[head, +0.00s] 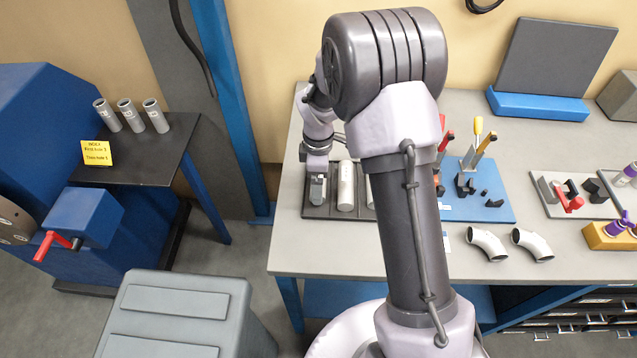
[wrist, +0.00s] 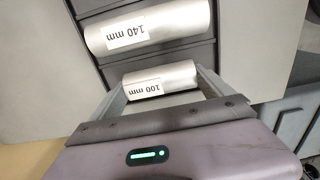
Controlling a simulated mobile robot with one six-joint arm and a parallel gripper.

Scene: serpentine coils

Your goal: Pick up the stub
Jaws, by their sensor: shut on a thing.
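A short silvery tube marked 100 mm, the stub (wrist: 178,76), lies between my gripper's two fingers (wrist: 163,84) in the wrist view. The fingers are shut on it, one at each end. In the head view my gripper (head: 317,192) points down over the left end of a dark grey rack (head: 331,211) on the bench, and it hides most of the stub. A longer tube marked 140 mm (wrist: 165,27) lies in the neighbouring slot in the wrist view. It is also in the head view (head: 346,187), just right of my gripper. I cannot tell whether the stub still touches the rack.
My arm hides part of the bench (head: 290,254) behind it. Two bent pipe elbows (head: 487,243) and a blue tool board (head: 490,205) are to the right. Several upright tubes (head: 131,115) stand on a dark side table (head: 140,170) at left. A grey bin (head: 250,325) stands in front.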

